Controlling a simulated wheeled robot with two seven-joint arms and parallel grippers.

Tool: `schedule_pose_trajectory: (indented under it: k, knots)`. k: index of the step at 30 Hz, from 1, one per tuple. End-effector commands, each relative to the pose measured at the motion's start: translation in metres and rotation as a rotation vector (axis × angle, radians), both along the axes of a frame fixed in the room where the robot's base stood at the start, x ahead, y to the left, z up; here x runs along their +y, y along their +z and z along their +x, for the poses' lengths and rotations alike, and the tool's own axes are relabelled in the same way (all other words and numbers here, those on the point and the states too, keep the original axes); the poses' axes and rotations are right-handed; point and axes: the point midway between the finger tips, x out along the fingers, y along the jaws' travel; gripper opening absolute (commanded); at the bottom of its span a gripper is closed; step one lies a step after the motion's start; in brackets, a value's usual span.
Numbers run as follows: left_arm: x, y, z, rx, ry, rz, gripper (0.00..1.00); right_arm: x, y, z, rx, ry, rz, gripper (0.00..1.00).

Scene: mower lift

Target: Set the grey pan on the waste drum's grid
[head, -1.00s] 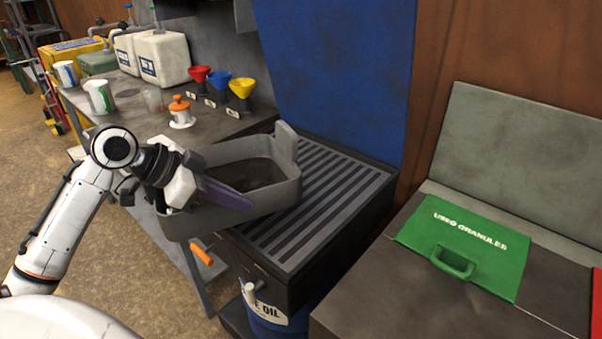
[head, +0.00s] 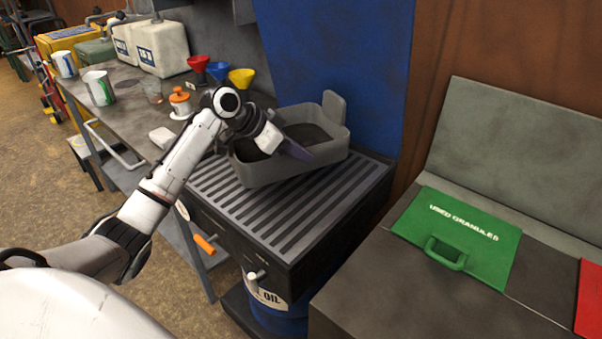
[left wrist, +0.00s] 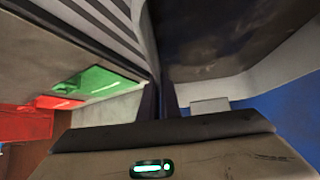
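The grey pan (head: 265,175), with dark liquid inside, is over the back part of the slatted grid (head: 255,215) on the waste drum (head: 280,322). I cannot tell whether its underside touches the slats. My left gripper (head: 297,150) reaches across the pan's near side and is shut on its wall. In the left wrist view the pan's wall runs up from between the fingers (left wrist: 160,102), with the pan's dark inside (left wrist: 225,35) to the right and grid slats to the left. My right gripper is out of view.
A blue panel (head: 335,60) stands behind the grid. A bench (head: 125,100) with funnels, cups and jugs is at the left. A grey chest with a green USED GRANULES lid (head: 460,235) is at the right. The grid's front part is bare.

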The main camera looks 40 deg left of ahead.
Motion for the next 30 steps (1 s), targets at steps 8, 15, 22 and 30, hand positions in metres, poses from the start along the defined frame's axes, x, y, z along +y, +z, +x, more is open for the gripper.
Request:
schedule_pose_trajectory:
  k: [8, 15, 22, 30]
  knots:
    - [0.001, -0.021, -0.002, 0.0, 0.001, 0.0, 0.0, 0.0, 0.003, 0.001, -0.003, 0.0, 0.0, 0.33]
    - [0.001, -0.057, -0.002, 0.002, 0.001, -0.001, 0.0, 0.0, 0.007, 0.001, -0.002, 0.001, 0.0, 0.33]
    - [0.001, -0.066, 0.002, -0.002, 0.001, 0.001, 0.0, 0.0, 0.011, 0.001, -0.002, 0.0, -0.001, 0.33]
    - [0.0, -0.07, 0.0, 0.009, 0.001, -0.002, 0.22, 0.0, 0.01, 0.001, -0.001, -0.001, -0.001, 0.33]
